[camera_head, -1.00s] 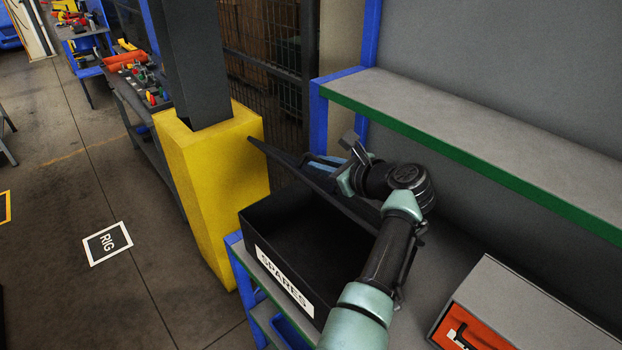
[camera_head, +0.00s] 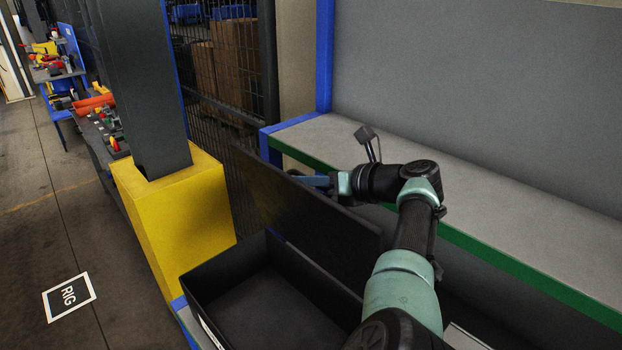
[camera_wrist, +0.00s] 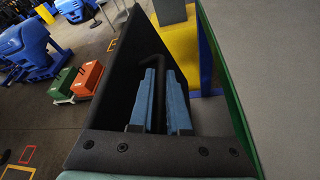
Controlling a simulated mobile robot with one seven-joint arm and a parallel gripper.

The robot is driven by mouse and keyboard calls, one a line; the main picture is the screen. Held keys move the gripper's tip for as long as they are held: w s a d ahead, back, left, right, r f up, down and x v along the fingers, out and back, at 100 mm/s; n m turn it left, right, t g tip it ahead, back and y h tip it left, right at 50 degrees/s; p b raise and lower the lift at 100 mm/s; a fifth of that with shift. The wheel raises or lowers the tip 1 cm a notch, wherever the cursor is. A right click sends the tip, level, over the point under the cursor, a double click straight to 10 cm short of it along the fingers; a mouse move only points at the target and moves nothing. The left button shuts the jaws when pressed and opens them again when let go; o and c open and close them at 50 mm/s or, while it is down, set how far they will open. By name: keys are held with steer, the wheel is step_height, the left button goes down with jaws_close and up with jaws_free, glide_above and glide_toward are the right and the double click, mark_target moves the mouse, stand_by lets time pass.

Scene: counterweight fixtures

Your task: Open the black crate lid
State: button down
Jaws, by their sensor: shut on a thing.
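The black crate (camera_head: 222,271) stands open at the lower middle of the head view, and its dark inside looks empty. Its black lid (camera_head: 300,215) is raised steeply, close to upright, along the crate's far side. My gripper (camera_head: 318,181) is behind the lid, at its outer face. In the wrist view the lid (camera_wrist: 118,80) rises just left of my blue fingers (camera_wrist: 163,80). The fingers are shut on the lid's dark handle (camera_wrist: 156,58), which shows partly between and above them. The head view hides the handle behind the lid.
A grey shelf with a green edge (camera_head: 480,240) runs behind and right of my arm, close to it. A yellow post base (camera_head: 185,215) stands left of the crate. A mesh fence (camera_head: 225,80) is behind. Open floor lies to the left.

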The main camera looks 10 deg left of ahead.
steer(key=shift+w+d+f, duration=0.1)
steer(key=shift+w+d, duration=0.05)
steer(key=shift+d, duration=0.05)
steer(key=c, duration=1.2)
jaws_free()
steer(key=shift+o, duration=0.2)
steer(key=v, duration=1.3)
steer(key=shift+b, duration=0.3)
